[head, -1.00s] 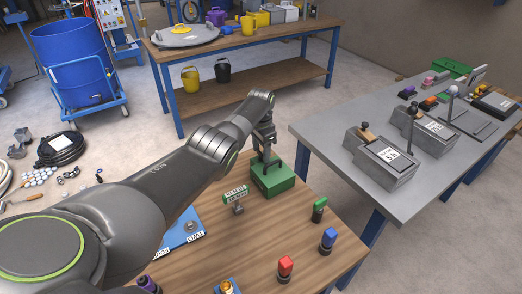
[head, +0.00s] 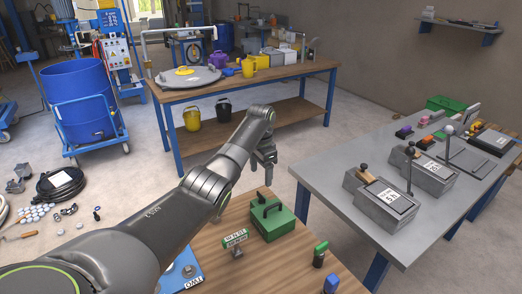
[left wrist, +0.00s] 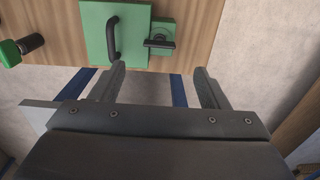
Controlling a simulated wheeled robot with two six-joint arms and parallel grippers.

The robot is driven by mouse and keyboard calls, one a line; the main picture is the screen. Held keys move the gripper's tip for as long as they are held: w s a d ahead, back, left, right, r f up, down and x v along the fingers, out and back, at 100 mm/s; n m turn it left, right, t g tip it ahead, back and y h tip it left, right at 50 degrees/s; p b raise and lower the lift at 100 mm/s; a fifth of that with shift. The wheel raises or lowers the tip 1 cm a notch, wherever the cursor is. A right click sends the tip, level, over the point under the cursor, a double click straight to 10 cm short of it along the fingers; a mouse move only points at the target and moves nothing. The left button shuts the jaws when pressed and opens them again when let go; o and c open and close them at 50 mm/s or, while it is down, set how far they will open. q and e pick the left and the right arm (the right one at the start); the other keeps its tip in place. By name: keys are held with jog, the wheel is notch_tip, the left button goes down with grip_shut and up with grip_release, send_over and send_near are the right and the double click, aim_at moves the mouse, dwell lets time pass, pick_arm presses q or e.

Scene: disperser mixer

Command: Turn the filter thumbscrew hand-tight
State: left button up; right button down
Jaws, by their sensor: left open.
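A green box (head: 272,222) with a black arched handle stands on the wooden table. The left wrist view shows this box (left wrist: 99,35) from above. Beside it sits a smaller green block with a black bar-shaped knob (left wrist: 160,43), which may be the thumbscrew; its fit cannot be judged. My left gripper (head: 267,176) is above and just behind the box in the head view. In the left wrist view its two fingers (left wrist: 161,72) are apart with nothing between them, and the knob lies beyond the fingertips. My right gripper is out of view.
A grey table (head: 330,190) with grey blocks and levers is at right. Bare floor lies between the tables.

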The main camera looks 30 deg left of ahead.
pick_arm(q)
notch_tip(320, 180, up, 8)
jog(key=b, duration=0.1)
jog(key=shift+r, duration=0.15)
dwell(0.5)
